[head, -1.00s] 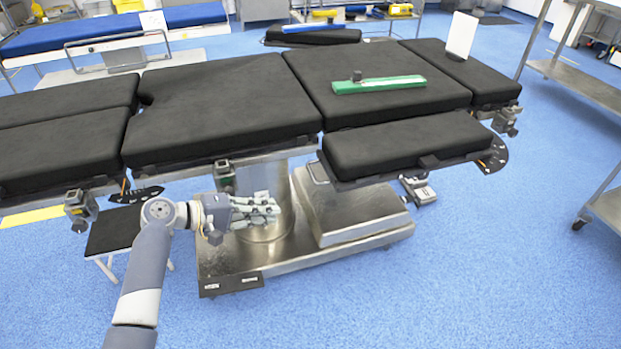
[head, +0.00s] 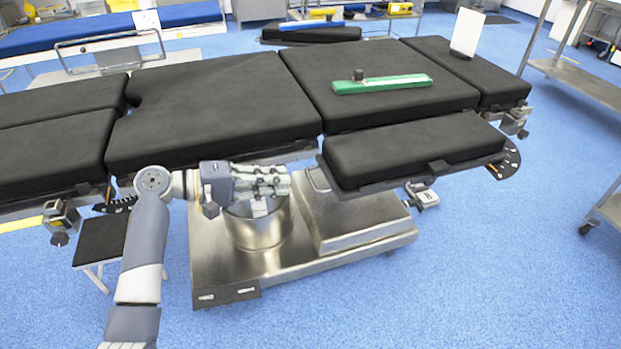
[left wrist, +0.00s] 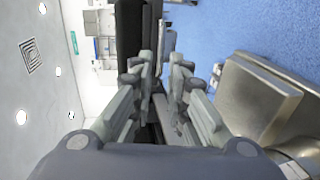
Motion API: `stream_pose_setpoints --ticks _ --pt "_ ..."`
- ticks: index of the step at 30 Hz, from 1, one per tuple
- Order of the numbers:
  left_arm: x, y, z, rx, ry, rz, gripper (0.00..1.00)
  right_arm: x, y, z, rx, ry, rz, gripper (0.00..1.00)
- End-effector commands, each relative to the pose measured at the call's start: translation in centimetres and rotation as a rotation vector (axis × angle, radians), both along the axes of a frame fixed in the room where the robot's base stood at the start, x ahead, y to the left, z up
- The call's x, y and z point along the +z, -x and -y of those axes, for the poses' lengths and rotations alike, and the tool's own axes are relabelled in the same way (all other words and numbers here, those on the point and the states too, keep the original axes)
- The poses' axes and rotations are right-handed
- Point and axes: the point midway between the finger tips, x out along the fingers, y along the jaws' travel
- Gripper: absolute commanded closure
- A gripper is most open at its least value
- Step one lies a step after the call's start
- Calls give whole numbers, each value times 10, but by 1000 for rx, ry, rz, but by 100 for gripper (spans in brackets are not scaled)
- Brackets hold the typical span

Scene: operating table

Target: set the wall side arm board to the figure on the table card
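Two padded black arm boards show in the head view. The near arm board (head: 415,148) lies along the near side of the operating table (head: 215,105), with a dark marked plate (head: 507,160) at its right end. The far arm board (head: 310,36) lies beyond the far edge. I cannot tell which is the wall side one. A white card (head: 467,33) stands on the right table section; its writing is not visible. My left gripper (head: 284,180) is below the table's near edge, left of the near board. Its fingers, in the left wrist view (left wrist: 163,68), are apart and empty.
A green bar (head: 382,85) with a black knob lies on the table pad. The steel base (head: 350,215) stands below my left gripper. A small black-topped stool (head: 100,240) is at left, a steel rack (head: 580,80) at right. Blue floor in front is clear.

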Motion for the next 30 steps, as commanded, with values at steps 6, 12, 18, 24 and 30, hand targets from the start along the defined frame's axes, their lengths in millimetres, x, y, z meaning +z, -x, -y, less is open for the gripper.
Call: stream_pose_setpoints --ticks 6,12,18,24,30 --pt "-10 -13 42 -2 3 0 85 -8 0 0 0 0 0 37" --pt "-17 -22 68 1 0 -1 85 -12 0 0 0 0 0 37" --pt "-18 -25 78 1 0 0 85 -13 0 0 0 0 0 37" --pt "-18 -26 78 2 -1 0 85 -13 0 0 0 0 0 37" --pt "-18 -26 78 2 -1 0 100 -13 0 0 0 0 0 37"
